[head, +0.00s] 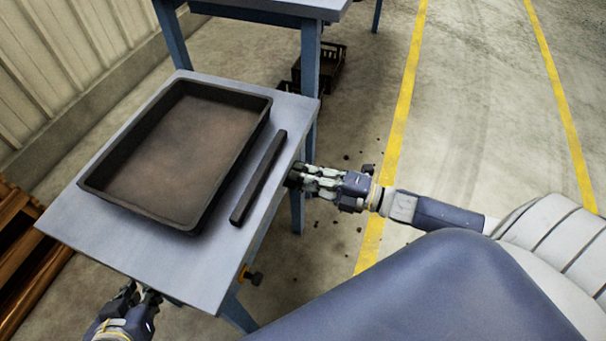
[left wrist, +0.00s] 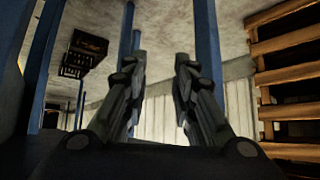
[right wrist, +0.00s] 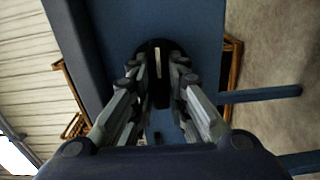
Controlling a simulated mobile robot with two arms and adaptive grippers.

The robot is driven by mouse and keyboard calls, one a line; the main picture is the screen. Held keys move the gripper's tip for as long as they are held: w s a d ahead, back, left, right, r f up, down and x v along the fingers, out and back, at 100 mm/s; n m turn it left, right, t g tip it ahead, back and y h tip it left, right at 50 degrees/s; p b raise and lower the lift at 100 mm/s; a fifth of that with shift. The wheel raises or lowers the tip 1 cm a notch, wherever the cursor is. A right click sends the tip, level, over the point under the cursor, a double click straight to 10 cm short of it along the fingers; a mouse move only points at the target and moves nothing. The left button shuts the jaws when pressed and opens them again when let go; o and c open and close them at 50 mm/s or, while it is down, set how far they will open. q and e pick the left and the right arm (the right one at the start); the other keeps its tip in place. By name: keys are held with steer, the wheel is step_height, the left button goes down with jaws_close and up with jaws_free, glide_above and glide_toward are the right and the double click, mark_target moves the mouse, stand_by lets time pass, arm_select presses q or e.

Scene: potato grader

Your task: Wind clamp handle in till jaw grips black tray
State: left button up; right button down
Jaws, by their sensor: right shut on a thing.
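The black tray (head: 205,200) lies on the grey table, its brown inside empty. A dark bar, the clamp jaw (head: 258,178), lies along the tray's right side with a strip of bare tabletop between them. My right gripper (head: 298,178) is at the table's right edge, shut on the dark clamp handle, which shows between its fingers in the right wrist view (right wrist: 152,58). In the head view the fingers mostly hide the handle. My left gripper (head: 140,292) is low beside the table's near left edge, open and empty; its spread fingers show in the left wrist view (left wrist: 160,75).
A black and orange knob (head: 251,277) sticks out below the table's near right edge. A second table (head: 275,8) stands behind. Dark crates (head: 328,68) and scattered dark lumps lie on the floor. Wooden slats (head: 18,240) stand at left. Floor to the right is open.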

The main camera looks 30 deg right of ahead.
arm_select(q)
steer(key=s+a+f+g+y+p, duration=0.1)
steer(key=s+a+g+p, duration=0.15)
steer(key=s, duration=0.25)
steer(key=s+a+f+g+p, duration=0.1)
steer(key=s+g+p, duration=0.15)
steer(key=s, duration=0.25)
step_height(320, 180, down, 20)
steer(key=s+g+p, duration=0.1)
steer(key=p, duration=0.3)
steer(key=shift+s+d+p, duration=0.2)
steer(key=shift+s+p, duration=0.1)
steer(key=shift+p, duration=0.1)
arm_select(e)
steer(key=shift+m, duration=11.1)
arm_select(q)
steer(key=shift+s+f+g, duration=0.1)
steer(key=shift+f+g, duration=0.05)
steer(key=shift+g, duration=0.15)
arm_select(e)
steer(key=shift+f, duration=0.1)
steer(key=c, duration=1.6)
jaws_free()
steer(key=shift+o, duration=0.2)
